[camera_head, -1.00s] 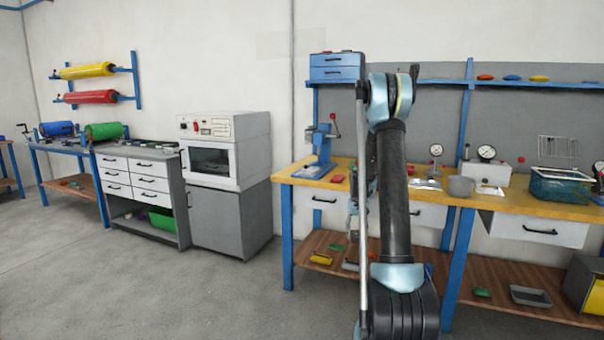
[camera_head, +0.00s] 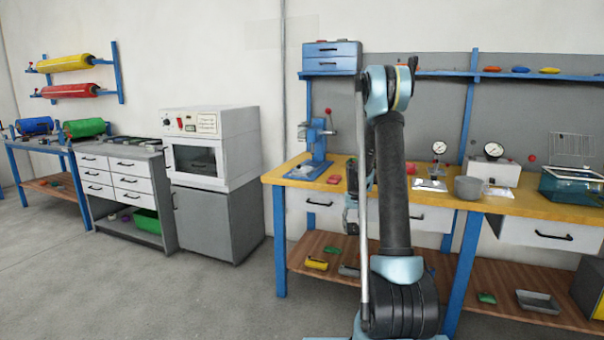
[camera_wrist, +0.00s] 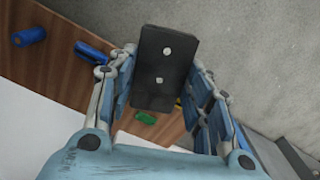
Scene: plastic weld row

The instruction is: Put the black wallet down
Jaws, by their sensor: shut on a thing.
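The black wallet (camera_wrist: 166,62) is a flat dark rectangle with two pale round spots on its face. It shows in the wrist view between the two blue-grey fingers of my gripper (camera_wrist: 163,70), which is shut on it. Below and behind it I see the edge of a brown wooden shelf (camera_wrist: 70,60) and grey floor; the wallet looks held above them. In the head view my upright arm hides most of the gripper, and I cannot make out the wallet there.
A white oven (camera_head: 212,150) stands left. Open floor lies front left.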

